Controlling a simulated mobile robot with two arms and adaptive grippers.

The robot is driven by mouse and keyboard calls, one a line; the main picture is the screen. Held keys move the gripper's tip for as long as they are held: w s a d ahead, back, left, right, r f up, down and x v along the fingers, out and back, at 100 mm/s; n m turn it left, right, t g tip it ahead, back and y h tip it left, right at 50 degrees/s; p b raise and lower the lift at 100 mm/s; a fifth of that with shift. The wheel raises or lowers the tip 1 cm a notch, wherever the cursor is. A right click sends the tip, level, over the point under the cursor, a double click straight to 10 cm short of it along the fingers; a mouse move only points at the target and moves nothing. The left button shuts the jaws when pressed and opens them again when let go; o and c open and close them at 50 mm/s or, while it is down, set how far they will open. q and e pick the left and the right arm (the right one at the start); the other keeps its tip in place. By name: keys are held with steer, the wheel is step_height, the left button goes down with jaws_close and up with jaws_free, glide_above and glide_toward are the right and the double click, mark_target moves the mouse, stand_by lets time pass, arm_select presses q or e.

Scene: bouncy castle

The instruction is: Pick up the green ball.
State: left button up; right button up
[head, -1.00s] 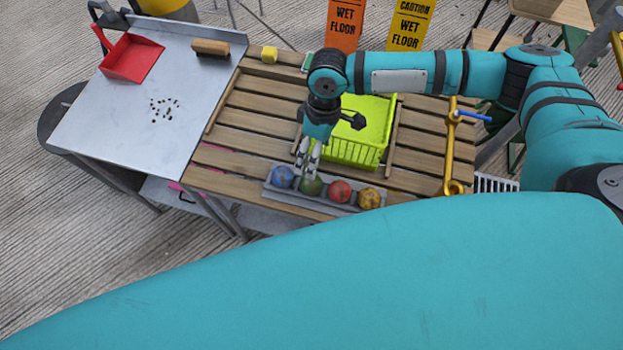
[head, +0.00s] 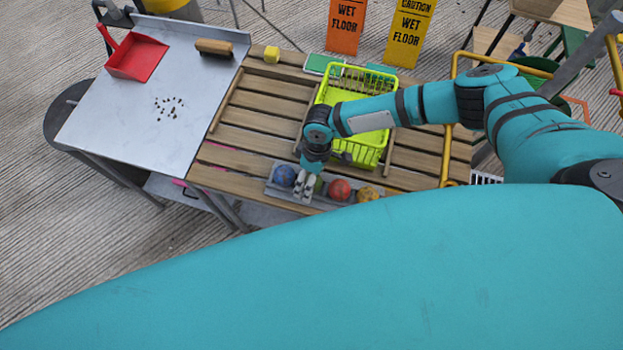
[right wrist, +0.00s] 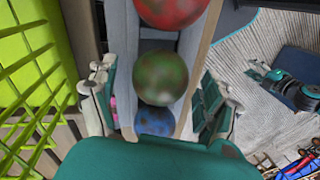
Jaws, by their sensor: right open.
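The green ball (right wrist: 160,78) sits in the grey tray (right wrist: 192,42) between the red ball (right wrist: 172,8) and the blue ball (right wrist: 155,121) in the right wrist view. In the head view my right gripper (head: 304,190) hangs over the tray and mostly hides the green ball (head: 318,184). The blue ball (head: 284,176) is just left of it, the red ball (head: 340,190) just right. My right gripper (right wrist: 158,108) is open, its fingers on either side of the tray's row with no ball held. My left gripper is not in view.
A yellow-green basket (head: 372,150) stands on the slatted table behind the tray, partly under my arm. A yellow ball (head: 368,194) is at the tray's right end. A metal board (head: 150,95) with a red dustpan (head: 138,57) and brush (head: 214,47) is at left.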

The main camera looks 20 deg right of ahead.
steer(key=shift+c, duration=0.4)
steer(key=c, duration=0.9)
steer(key=shift+r, duration=0.1)
steer(key=shift+c, duration=0.2)
